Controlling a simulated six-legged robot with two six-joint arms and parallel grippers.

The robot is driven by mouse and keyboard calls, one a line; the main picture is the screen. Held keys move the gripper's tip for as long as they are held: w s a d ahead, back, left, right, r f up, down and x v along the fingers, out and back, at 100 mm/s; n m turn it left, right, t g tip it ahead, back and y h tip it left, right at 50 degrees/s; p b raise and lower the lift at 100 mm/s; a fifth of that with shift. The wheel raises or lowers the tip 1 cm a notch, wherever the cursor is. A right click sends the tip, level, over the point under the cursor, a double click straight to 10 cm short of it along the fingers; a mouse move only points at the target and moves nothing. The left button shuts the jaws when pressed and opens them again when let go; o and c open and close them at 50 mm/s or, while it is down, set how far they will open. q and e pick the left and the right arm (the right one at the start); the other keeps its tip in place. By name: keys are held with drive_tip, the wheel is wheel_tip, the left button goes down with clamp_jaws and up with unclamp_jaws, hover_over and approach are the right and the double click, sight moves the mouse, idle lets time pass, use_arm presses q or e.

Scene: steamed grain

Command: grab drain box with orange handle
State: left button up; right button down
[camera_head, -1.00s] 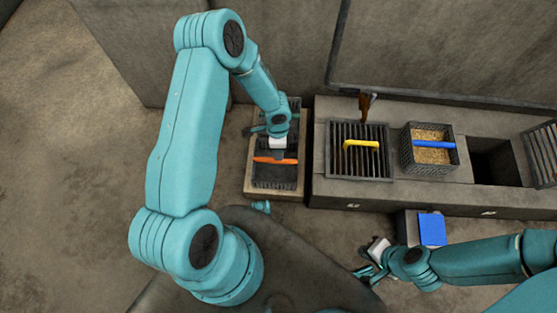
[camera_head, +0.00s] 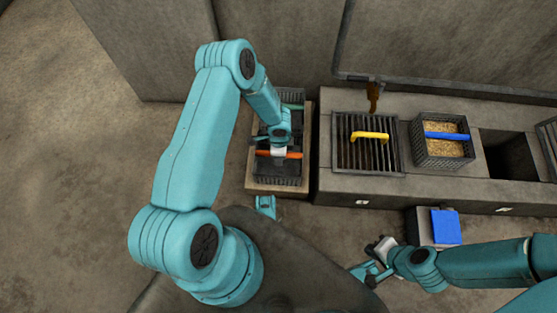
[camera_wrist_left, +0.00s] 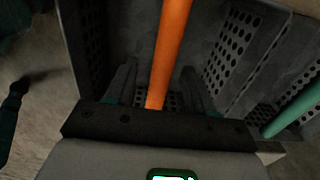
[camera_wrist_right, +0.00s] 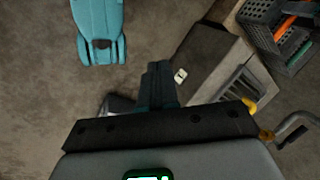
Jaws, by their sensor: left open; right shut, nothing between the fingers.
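The drain box (camera_head: 275,180) is a dark perforated basket with an orange handle (camera_head: 294,155) across its top. It stands in the light-framed bay at the left end of the counter. My left gripper (camera_head: 277,155) is over the box at the handle. In the left wrist view the orange handle (camera_wrist_left: 168,50) passes between the two open fingers of my left gripper (camera_wrist_left: 160,85), and the box's perforated wall (camera_wrist_left: 238,45) shows beside it. Contact cannot be told. My right gripper (camera_head: 362,272) is shut and empty, low in front of the counter; its closed fingers show in the right wrist view (camera_wrist_right: 158,80).
A second basket with a green handle (camera_wrist_left: 298,110) adjoins the orange-handled one. On the counter (camera_head: 390,190) are a grate with a yellow handle (camera_head: 370,135) and a grain-filled basket with a blue handle (camera_head: 447,136). A blue-topped box (camera_head: 446,227) stands in front.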

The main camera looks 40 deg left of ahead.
use_arm(q)
wheel_tip(320, 180, down, 3)
drive_tip(key=shift+b, duration=0.35)
drive_tip(key=shift+r, duration=0.1)
clamp_jaws()
drive_tip(key=shift+r, duration=0.1)
